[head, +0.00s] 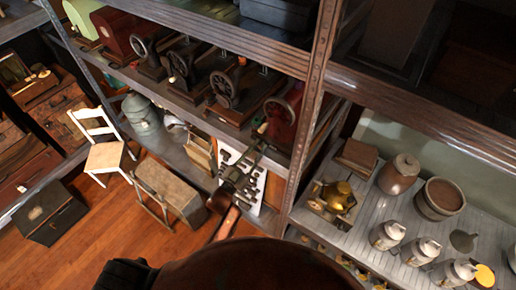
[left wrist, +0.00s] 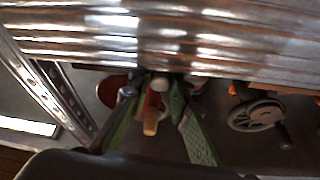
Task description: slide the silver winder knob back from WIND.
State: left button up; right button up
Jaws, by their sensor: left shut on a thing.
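The red sewing machine (head: 284,116) stands at the right end of a row on the middle shelf, beside the rusty upright. My left gripper (head: 259,140) reaches up to its near left side. In the left wrist view my left gripper's green fingers (left wrist: 158,92) come up from both sides around a small silver knob (left wrist: 160,84); the gripper is shut on it. A tan peg-like piece (left wrist: 151,122) shows between the fingers. Part of the red machine (left wrist: 112,91) shows behind. The WIND marking cannot be read. My right gripper is not in view.
Other machines with handwheels stand left of it, one black (head: 224,89); a handwheel (left wrist: 256,114) shows right in the wrist view. A ribbed shelf edge (left wrist: 160,35) passes close above. The rusty upright (head: 307,115) stands close right. A tool board (head: 240,172) is below.

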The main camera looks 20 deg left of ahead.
aim_at(250, 144)
pick_arm(q)
grip_shut()
jog(key=a, duration=0.1)
jog(key=w+a, duration=0.1)
jog(key=a, duration=0.1)
jog(key=shift+w+a+b, duration=0.2)
jog(key=shift+a+b, duration=0.1)
jog(key=shift+b, duration=0.05)
jog(key=shift+o, duration=2)
grip_release()
jog(key=shift+r, duration=0.1)
jog(key=o, duration=0.4)
jog(key=shift+a, duration=0.15)
jog(key=shift+o, duration=0.2)
